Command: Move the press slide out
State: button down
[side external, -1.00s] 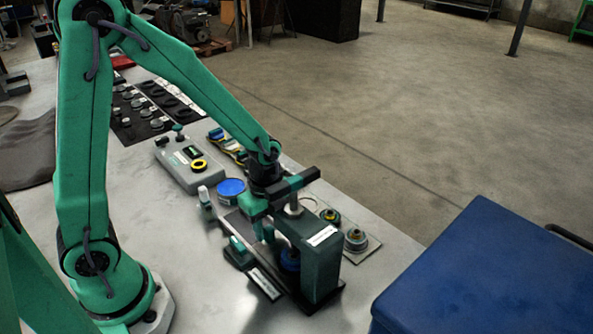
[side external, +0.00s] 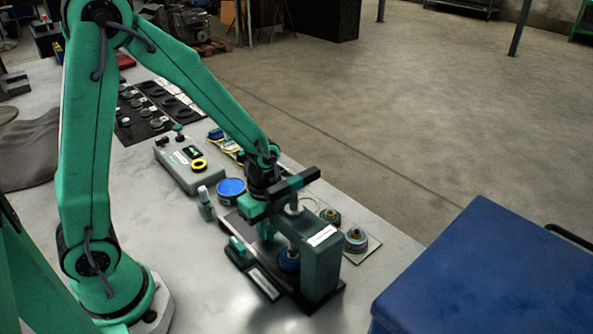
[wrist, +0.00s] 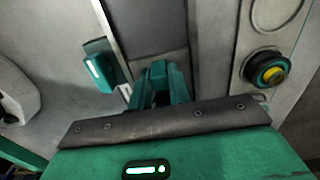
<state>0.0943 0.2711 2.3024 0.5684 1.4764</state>
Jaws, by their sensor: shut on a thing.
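The press (side external: 322,262) is a dark green-grey frame with a white label, standing near the table's right front. The dark press slide (side external: 238,224) runs from under it toward the back left. What lies between the fingertips is hidden in the side view. In the wrist view my gripper (wrist: 158,88) shows closed teal fingers, with the slide's dark strip (wrist: 158,40) beyond them.
A small green-handled block (side external: 240,252) sits left of the slide. A small bottle (side external: 206,203), a blue-topped tin (side external: 231,188) and a grey control box (side external: 186,165) stand behind. A plate with round parts (side external: 356,240) lies to the right. A blue bin (side external: 480,270) is at front right.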

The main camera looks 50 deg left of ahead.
jog(key=shift+a, duration=2.15)
jog(key=shift+a, duration=3.95)
jog(key=c, duration=1.4)
grip_release()
jog(key=shift+o, duration=0.2)
jog(key=shift+r, duration=2.75)
